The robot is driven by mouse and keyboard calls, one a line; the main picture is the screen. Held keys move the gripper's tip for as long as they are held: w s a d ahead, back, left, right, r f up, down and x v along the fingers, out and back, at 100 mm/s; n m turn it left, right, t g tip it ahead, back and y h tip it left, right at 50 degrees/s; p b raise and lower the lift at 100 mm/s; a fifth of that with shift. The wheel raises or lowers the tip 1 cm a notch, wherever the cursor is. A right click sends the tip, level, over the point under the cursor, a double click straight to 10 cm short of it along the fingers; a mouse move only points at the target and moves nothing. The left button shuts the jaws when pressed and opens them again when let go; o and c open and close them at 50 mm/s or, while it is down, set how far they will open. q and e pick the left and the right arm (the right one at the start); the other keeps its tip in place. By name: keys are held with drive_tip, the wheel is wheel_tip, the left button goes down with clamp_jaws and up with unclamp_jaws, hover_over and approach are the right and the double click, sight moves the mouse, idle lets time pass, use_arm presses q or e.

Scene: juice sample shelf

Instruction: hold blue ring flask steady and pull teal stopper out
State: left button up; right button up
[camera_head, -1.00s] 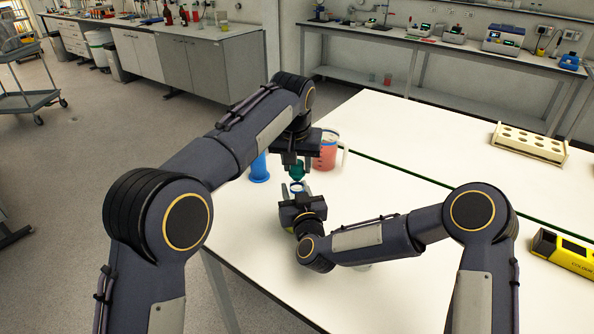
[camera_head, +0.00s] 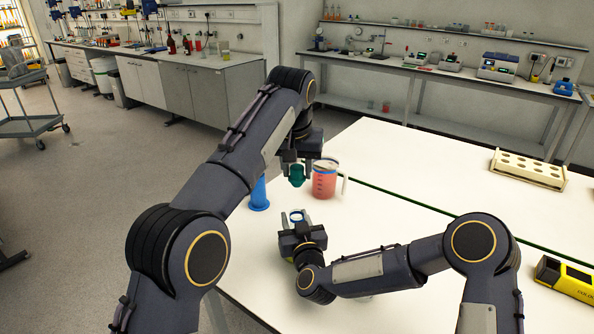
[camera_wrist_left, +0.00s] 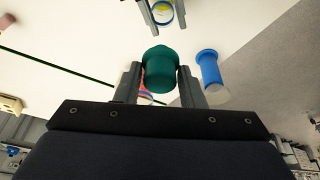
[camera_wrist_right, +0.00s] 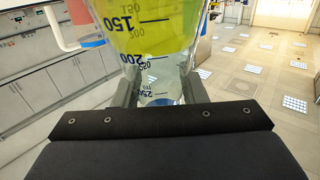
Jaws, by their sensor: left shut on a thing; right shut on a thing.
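The teal stopper (camera_head: 296,176) is between the fingers of my left gripper (camera_head: 297,168), raised above the table. The left wrist view shows the stopper (camera_wrist_left: 160,70) pinched between both fingers, clear of any flask neck. The blue ring flask (camera_head: 296,216) stands below it, its open mouth with the blue ring showing between the fingers of my right gripper (camera_head: 296,228). In the right wrist view the flask (camera_wrist_right: 155,35) is clear glass with volume marks and yellow-green liquid, held between the fingers.
A beaker of red liquid (camera_head: 324,182) stands right of the stopper. A blue cylinder (camera_head: 259,195) on a round base stands to its left. A wooden rack (camera_head: 528,170) and a yellow device (camera_head: 568,277) are at the right. The middle of the white table (camera_head: 420,205) is clear.

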drive_tip(key=o, duration=1.3)
